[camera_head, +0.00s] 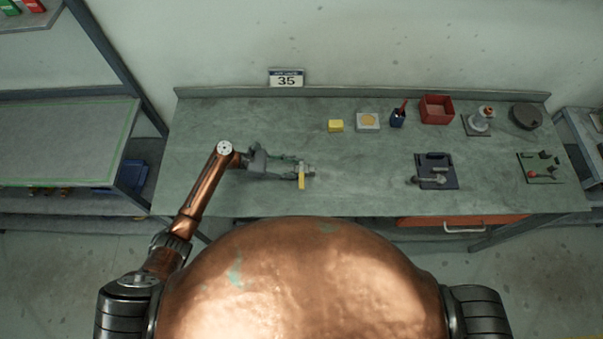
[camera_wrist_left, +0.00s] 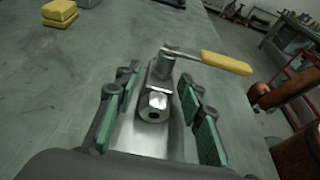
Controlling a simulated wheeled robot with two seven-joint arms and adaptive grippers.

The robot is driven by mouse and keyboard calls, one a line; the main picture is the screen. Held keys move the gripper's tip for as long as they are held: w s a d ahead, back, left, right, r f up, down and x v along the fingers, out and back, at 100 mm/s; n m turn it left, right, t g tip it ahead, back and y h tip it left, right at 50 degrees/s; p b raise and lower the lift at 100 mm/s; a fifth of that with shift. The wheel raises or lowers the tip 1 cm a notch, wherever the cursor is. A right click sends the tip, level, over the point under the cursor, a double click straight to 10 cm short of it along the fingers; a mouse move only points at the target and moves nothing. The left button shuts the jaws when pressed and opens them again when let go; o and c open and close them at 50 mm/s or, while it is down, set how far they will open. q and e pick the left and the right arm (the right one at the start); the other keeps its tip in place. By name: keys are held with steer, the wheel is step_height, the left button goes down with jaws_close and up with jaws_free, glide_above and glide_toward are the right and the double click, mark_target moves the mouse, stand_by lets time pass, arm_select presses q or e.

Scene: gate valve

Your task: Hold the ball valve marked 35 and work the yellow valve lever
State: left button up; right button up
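The ball valve (camera_head: 309,170) is a small grey metal body on the bench, in front of the "35" sign (camera_head: 286,80). Its yellow lever (camera_head: 302,182) points toward the bench's front edge. My left gripper (camera_head: 294,167) is open around the valve. Its green-padded fingers (camera_wrist_left: 157,108) stand on both sides of the body, with gaps visible. My right gripper is not seen in either view.
The grey workbench (camera_head: 230,190) is clear around the valve. Further right are a yellow block (camera_head: 335,126), a blue cup (camera_head: 397,118), a red bin (camera_head: 437,109) and a dark plate with a metal fitting (camera_head: 437,170). A drawer (camera_head: 460,222) is under the front edge.

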arm_select(q)
steer(key=shift+d+f, duration=0.2)
steer(key=shift+d, duration=0.35)
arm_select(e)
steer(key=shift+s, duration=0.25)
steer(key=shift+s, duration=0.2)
arm_select(q)
jaws_close()
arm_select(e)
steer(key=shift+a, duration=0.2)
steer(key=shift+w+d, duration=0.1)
